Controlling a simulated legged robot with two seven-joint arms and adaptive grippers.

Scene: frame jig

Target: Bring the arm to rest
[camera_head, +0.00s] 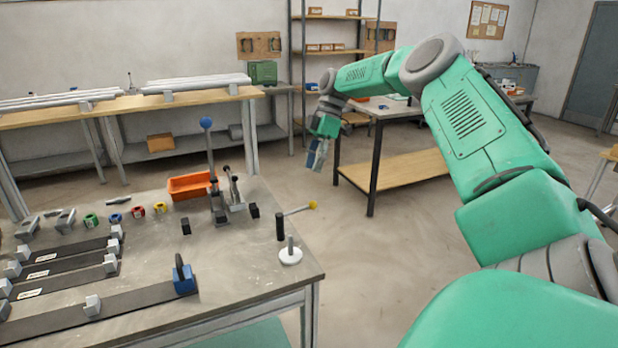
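My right arm comes in from the right, raised and bent, with green covers and grey joints. Its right gripper (317,156) hangs down past the far right corner of the jig table (262,305), over the open floor. It touches nothing that I can see. The fingers are small and seen from a distance, so I cannot tell whether they are open or shut. My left gripper is not in view.
The jig table carries dark rails, an orange bin (192,186), a toggle clamp (212,170), a yellow-tipped lever (295,212) and a white round base (290,255). A wood-shelved table (395,170) stands behind my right arm. Floor between the tables is clear.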

